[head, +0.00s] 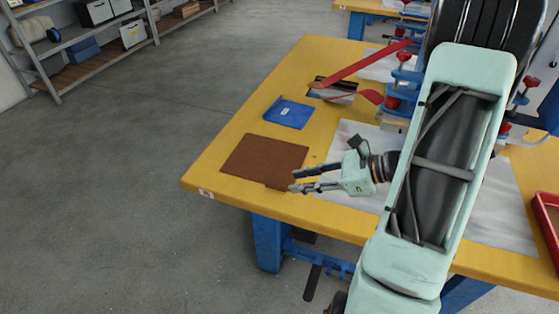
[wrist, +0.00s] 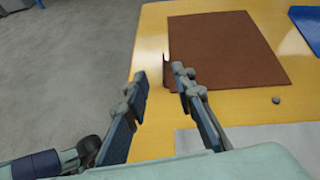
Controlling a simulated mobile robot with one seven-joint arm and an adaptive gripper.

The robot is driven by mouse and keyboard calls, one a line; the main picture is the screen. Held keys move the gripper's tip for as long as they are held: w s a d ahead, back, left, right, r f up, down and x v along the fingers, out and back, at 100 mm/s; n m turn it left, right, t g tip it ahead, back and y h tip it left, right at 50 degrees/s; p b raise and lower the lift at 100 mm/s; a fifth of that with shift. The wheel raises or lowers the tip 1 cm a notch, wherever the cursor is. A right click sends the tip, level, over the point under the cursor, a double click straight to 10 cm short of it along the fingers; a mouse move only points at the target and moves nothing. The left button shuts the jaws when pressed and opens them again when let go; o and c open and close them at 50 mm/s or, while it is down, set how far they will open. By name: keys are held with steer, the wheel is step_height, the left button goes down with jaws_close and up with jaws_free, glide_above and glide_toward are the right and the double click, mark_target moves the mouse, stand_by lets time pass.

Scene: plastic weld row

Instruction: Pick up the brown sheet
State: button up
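The brown sheet (head: 264,160) lies flat on the yellow table near its left corner. It also shows in the wrist view (wrist: 228,55), ahead of my gripper and mostly to the right. My gripper (head: 292,181) is open, its fingers pointing left at the sheet's near right edge. In the wrist view the two fingertips (wrist: 159,73) stand apart with yellow table and a dark sliver of the sheet's edge between them. The right fingertip overlaps the sheet's near left corner in that view. Whether the fingers touch the sheet I cannot tell.
A blue packet (head: 288,113) lies behind the sheet. Red-handled clamps (head: 372,67) and a pale mat (head: 345,150) are on the yellow table (head: 225,143). A small grey round object (wrist: 276,100) lies near the sheet. A red tray (head: 548,215) is at right. The floor at left is clear.

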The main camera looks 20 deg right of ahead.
mark_target(275, 185)
steer(key=shift+s+d+m+t, duration=0.6)
steer(key=shift+s+d+m, duration=0.15)
steer(key=shift+d+m, duration=0.15)
steer(key=b+x, duration=0.1)
steer(key=x, duration=0.9)
steer(key=shift+w+a+b, duration=0.2)
steer(key=shift+a+b, duration=0.05)
steer(key=shift+b, duration=0.15)
steer(key=shift+r, duration=0.1)
jaws_close()
